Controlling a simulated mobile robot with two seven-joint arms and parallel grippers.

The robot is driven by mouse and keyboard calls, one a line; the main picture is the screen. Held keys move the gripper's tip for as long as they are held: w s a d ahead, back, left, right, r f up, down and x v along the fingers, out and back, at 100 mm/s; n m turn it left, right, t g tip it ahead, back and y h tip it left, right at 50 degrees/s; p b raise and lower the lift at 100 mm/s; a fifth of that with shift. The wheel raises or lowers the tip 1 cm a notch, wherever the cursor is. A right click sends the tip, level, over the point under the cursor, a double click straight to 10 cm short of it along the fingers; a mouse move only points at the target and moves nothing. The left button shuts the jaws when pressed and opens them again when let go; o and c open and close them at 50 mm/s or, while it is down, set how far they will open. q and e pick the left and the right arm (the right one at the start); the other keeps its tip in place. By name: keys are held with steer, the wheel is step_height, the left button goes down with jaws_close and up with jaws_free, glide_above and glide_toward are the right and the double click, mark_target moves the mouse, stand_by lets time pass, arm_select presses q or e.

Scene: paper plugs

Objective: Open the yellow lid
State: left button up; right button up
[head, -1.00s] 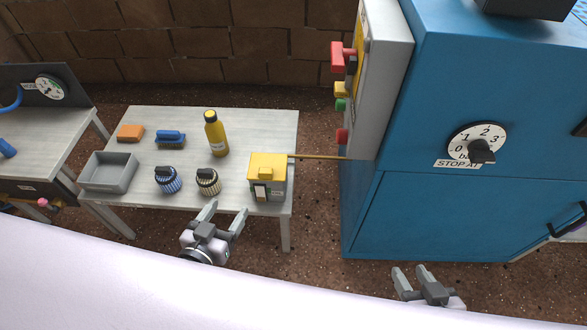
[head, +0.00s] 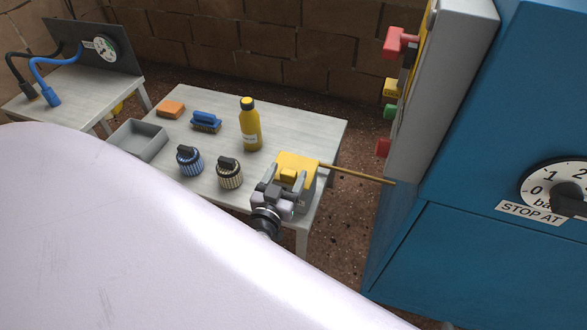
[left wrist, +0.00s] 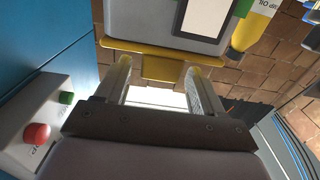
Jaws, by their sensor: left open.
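The yellow lid (head: 298,163) sits on top of a small grey box (head: 307,193) at the right end of the table, and it looks closed. A yellow tab (head: 288,176) stands on the lid. My left gripper (head: 284,182) is open, with its fingers on either side of the tab. In the left wrist view the tab (left wrist: 162,68) lies between the two fingertips (left wrist: 155,78); I cannot tell whether they touch it. My right gripper is out of view.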

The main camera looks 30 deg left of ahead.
mark_target(294, 166)
arm_select(q)
steer(key=shift+b+x, duration=0.35)
steer(key=shift+x, duration=1.3)
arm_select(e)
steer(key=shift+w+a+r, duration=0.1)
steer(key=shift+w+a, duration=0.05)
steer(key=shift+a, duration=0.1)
